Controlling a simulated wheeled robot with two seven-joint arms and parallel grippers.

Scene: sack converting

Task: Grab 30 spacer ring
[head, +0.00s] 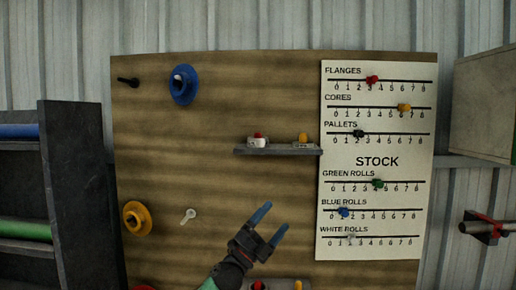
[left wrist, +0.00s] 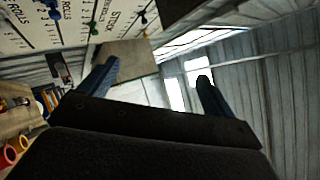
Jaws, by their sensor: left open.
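No label reading 30 is legible, so I cannot tell which part is the 30 spacer ring. On the wooden board (head: 215,100) in the head view, a blue flanged ring (head: 184,86) hangs at the upper left and a yellow one (head: 136,218) at the lower left. A small white piece with a round head (head: 188,216) is beside the yellow one. My left gripper (head: 271,222) is open and empty in front of the lower board, right of these parts. Its spread fingers also show in the left wrist view (left wrist: 158,70), with nothing between them.
A small grey shelf (head: 278,151) holds little red, white and yellow items. A white stock chart (head: 377,160) with coloured sliders covers the board's right side. A dark rack (head: 75,190) with blue and green rolls stands at left. A pale box (head: 485,105) is at right.

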